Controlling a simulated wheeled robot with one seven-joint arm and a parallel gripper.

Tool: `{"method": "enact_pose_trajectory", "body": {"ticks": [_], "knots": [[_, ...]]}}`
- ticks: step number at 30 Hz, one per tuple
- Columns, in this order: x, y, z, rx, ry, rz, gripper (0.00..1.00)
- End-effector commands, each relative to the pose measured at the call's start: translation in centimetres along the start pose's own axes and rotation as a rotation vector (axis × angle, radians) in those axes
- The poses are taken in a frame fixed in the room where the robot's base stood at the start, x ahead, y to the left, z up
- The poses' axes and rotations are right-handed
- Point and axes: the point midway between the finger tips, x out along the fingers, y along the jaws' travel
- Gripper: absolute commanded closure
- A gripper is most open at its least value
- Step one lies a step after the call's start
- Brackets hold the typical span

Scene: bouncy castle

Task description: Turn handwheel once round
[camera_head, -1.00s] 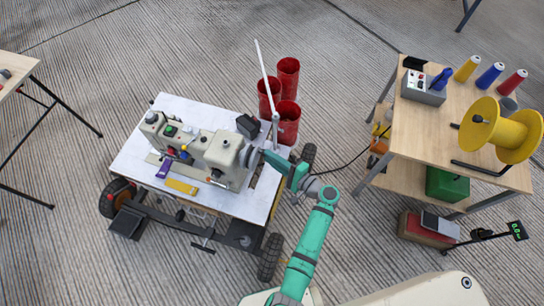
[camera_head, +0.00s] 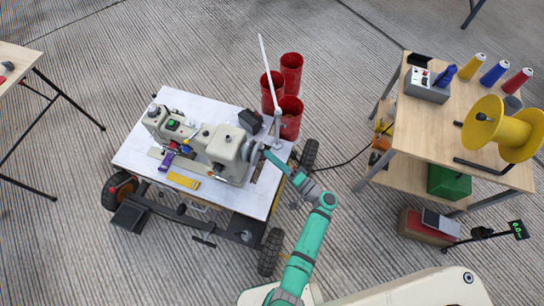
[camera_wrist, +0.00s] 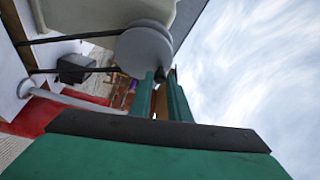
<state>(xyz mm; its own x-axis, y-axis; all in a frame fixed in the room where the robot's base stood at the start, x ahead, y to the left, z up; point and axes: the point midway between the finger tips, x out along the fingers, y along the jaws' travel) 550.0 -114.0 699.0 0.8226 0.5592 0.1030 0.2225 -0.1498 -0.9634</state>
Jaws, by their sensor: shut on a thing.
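The cream sewing machine (camera_head: 225,148) stands on a white-topped wheeled cart (camera_head: 235,200). Its handwheel (camera_head: 256,152) is at the machine's right end, mostly hidden by my gripper in the head view. In the wrist view the handwheel (camera_wrist: 143,52) is a pale grey disc with a small dark knob at its lower right edge. My gripper (camera_head: 267,153) reaches in from the lower right. In the wrist view my gripper's (camera_wrist: 165,78) two green fingers straddle the knob at the rim and are shut on it. The exact contact is partly hidden.
A white lamp post (camera_head: 269,75) rises at the cart's back right corner, close to my gripper. Red bins (camera_head: 291,117) stand behind it.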

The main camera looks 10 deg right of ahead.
Motion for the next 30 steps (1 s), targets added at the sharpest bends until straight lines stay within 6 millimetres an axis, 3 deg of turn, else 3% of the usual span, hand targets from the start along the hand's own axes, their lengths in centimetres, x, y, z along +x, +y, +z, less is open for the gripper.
{"method": "enact_pose_trajectory", "body": {"ticks": [11,12,14,24,30], "knots": [[0.1,0.0,0.1,-0.003,-0.004,-0.001,1.00],[0.1,0.0,0.1,-0.003,-0.004,-0.001,0.77],[0.1,0.0,0.1,-0.003,-0.004,-0.001,0.65],[-0.2,0.0,0.0,-0.003,-0.001,-0.001,0.65],[-2.6,0.0,0.0,-0.002,0.001,0.000,0.65]]}}
